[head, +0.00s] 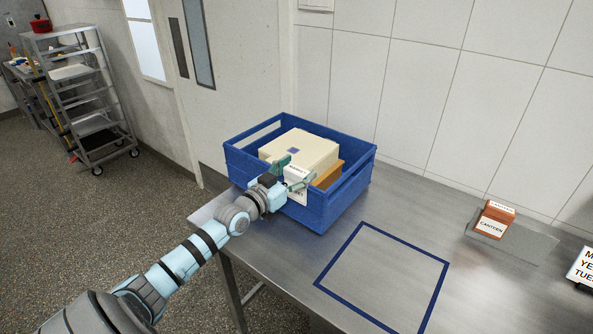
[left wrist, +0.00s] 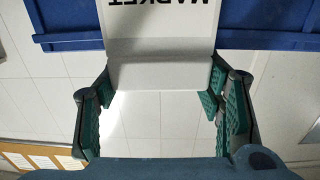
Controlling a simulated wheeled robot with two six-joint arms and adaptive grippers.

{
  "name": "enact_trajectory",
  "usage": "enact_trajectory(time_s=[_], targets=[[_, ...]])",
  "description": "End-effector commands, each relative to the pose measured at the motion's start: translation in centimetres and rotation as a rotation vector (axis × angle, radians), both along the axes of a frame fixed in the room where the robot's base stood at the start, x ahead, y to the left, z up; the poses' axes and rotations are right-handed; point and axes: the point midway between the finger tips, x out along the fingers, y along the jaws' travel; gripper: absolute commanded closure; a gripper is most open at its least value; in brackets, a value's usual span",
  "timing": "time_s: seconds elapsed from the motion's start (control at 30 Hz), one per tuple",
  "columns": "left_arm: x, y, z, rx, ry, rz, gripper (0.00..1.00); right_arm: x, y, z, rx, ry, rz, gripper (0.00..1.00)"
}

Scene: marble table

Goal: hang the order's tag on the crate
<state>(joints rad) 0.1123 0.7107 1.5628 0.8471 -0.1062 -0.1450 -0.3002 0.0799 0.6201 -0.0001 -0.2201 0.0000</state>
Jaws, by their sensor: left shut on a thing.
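The blue crate (head: 335,208) stands on the metal table at the wall, with a cream box (head: 308,146) and a brown item (head: 330,175) inside. My left gripper (head: 294,174) is at the crate's near side, shut on a white tag (head: 297,197) lettered "MARKET". In the left wrist view the tag (left wrist: 160,72) sits between the green finger pads, its lettering upside down, with the blue crate (left wrist: 275,40) behind it. I cannot tell whether the tag touches the crate's rim. An orange tag block (head: 494,221) lettered "CANTEEN" stands at the right. My right gripper is not in view.
A blue outlined square (head: 436,291) on the table (head: 385,275) is empty. The CANTEEN piece stands on a grey plate (head: 530,245). A small sign (head: 584,266) stands at the right edge. A shelf trolley (head: 85,85) is far left.

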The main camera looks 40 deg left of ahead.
Motion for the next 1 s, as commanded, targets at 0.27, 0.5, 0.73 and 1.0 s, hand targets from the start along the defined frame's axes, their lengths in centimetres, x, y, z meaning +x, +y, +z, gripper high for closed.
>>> enact_trajectory(time_s=[0.27,0.5,0.73,1.0], targets=[[0.0,0.0,-0.3,0.0,0.001,0.0,0.15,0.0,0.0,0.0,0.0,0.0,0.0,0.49],[0.0,0.0,-0.3,0.0,0.001,0.0,0.15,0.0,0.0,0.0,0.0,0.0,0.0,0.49],[0.0,0.0,0.7,0.004,0.001,-0.005,0.15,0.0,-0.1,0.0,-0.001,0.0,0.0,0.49],[0.0,0.0,6.7,0.007,-0.004,-0.001,0.15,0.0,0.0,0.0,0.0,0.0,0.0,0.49]])
